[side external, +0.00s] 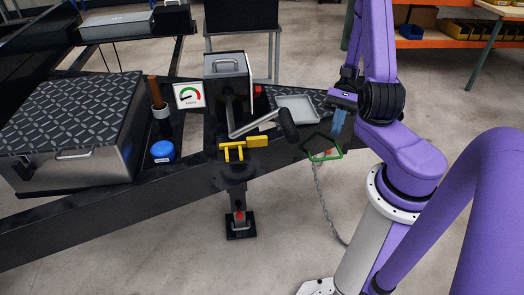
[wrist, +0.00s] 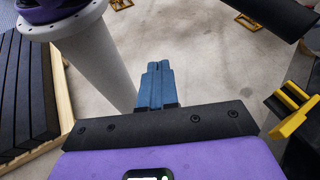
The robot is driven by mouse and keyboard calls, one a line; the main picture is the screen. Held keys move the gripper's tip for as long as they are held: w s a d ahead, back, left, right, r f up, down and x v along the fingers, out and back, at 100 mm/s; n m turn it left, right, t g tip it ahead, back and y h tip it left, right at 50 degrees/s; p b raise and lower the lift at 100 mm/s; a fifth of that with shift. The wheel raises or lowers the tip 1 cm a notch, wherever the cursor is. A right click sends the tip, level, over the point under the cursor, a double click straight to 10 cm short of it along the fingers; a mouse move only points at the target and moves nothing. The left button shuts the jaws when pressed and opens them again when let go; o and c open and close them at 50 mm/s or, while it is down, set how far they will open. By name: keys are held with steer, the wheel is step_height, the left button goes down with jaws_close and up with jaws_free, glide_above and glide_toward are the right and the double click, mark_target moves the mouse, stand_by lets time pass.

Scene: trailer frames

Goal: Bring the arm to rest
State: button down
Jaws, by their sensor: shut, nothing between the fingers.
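My gripper (side external: 339,121) has blue fingers and hangs near the right end of the black trailer frame (side external: 290,152) in the side view. In the wrist view my gripper (wrist: 158,68) shows its blue fingers pressed together with nothing between them. It is apart from the objects around it. My purple arm folds above and to the right of it.
On the frame are a winch box (side external: 226,75) with a crank handle, a yellow bracket (side external: 233,151), a grey tray (side external: 296,108), a gauge card (side external: 189,95), a blue cap (side external: 162,151) and a toolbox (side external: 90,160). A green loop (side external: 322,155) hangs below my gripper.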

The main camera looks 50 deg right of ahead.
steer(key=w+a+r+n+h, duration=0.1)
steer(key=a+r+n+h, duration=0.2)
steer(key=a+n+h, duration=0.5)
steer(key=w+a+r+n+h, duration=0.1)
steer(key=a+r+n+h, duration=0.2)
steer(key=n+h, duration=0.5)
steer(key=s+a+r+n+t+y, duration=0.3)
steer(key=s+a+n, duration=0.3)
steer(key=n, duration=0.4)
steer(key=shift+s+r+t, duration=0.55)
steer(key=shift+s+t, duration=0.05)
steer(key=shift+a, duration=0.1)
